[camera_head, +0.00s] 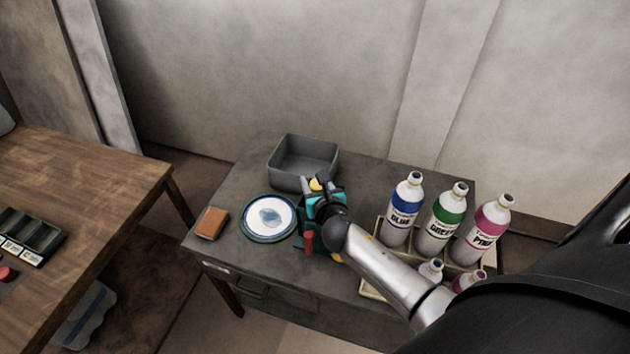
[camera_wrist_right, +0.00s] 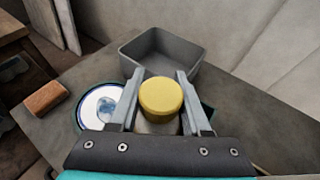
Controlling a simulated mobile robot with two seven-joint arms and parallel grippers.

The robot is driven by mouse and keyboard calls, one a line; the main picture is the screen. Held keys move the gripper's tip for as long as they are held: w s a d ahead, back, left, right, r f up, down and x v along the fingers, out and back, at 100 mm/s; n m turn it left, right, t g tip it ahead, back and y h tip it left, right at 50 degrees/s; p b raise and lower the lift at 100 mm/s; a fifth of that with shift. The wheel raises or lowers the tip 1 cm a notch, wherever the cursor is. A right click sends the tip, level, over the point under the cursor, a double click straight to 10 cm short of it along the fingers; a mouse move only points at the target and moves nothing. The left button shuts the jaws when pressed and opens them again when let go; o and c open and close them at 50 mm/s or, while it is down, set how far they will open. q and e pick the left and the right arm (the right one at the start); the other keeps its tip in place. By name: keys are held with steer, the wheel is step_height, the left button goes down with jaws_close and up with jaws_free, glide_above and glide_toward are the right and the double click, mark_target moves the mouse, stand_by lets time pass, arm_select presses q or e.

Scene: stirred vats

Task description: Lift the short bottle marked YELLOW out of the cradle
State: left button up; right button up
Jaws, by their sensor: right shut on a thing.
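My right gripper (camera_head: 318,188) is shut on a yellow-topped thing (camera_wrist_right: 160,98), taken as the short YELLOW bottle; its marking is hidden. In the wrist view the round yellow end sits between the two fingers (camera_wrist_right: 158,105), with a pale part below it. In the head view only a bit of yellow (camera_head: 316,184) shows past the gripper. The gripper is over the dark table, left of the cradle (camera_head: 371,289) and apart from it. My forearm hides part of the cradle. My left gripper is not in view.
The cradle holds tall BLUE (camera_head: 404,212), GREEN (camera_head: 440,220) and PINK (camera_head: 483,231) bottles, with short bottles (camera_head: 431,270) in front. A round blue-and-white dish (camera_head: 270,216), a grey bin (camera_head: 303,160), an orange-brown block (camera_head: 212,223) and a red upright part (camera_head: 309,241) are near the gripper.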

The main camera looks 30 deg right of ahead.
jaws_close()
steer(key=o, duration=0.8)
jaws_free()
steer(key=shift+o, duration=0.2)
